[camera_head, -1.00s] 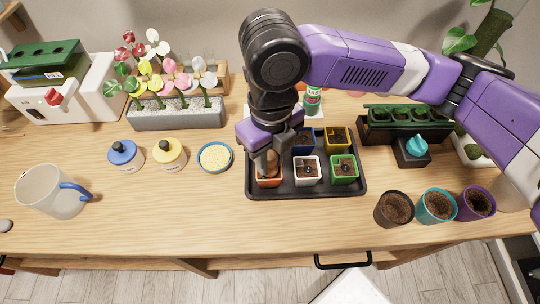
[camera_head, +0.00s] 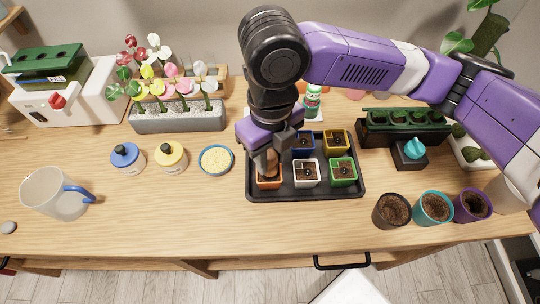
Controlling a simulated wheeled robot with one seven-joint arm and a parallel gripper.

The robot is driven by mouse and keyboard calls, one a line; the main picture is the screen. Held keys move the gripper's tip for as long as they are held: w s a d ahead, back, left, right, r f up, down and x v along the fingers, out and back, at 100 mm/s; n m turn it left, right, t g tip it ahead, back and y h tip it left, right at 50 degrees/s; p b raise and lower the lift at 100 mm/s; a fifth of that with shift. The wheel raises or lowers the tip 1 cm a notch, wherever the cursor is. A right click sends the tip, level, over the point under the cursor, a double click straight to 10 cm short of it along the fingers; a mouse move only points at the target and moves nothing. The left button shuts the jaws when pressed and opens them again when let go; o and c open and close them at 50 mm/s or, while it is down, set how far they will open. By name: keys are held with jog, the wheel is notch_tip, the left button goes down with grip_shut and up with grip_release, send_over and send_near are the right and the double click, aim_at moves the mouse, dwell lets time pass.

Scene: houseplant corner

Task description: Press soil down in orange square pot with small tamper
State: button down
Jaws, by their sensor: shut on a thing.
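The orange square pot (camera_head: 269,184) stands at the front left of the black tray (camera_head: 310,195). My gripper (camera_head: 266,157) points down right over this pot, with its fingers shut on the small tamper (camera_head: 267,166). The tamper looks brownish and upright, and its lower end is at the pot's opening. The gripper and tamper cover much of the pot's inside, so I cannot tell how firmly the tamper touches the soil.
White (camera_head: 306,180), green (camera_head: 343,179), blue (camera_head: 303,148) and yellow (camera_head: 336,141) pots share the tray. A bowl of yellow grains (camera_head: 216,159) is left of it. Round pots (camera_head: 391,211) stand at the right front. The wood before the tray is clear.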

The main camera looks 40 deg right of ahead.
jog(key=shift+r+p, duration=1.8)
jog(key=shift+r, duration=0.9)
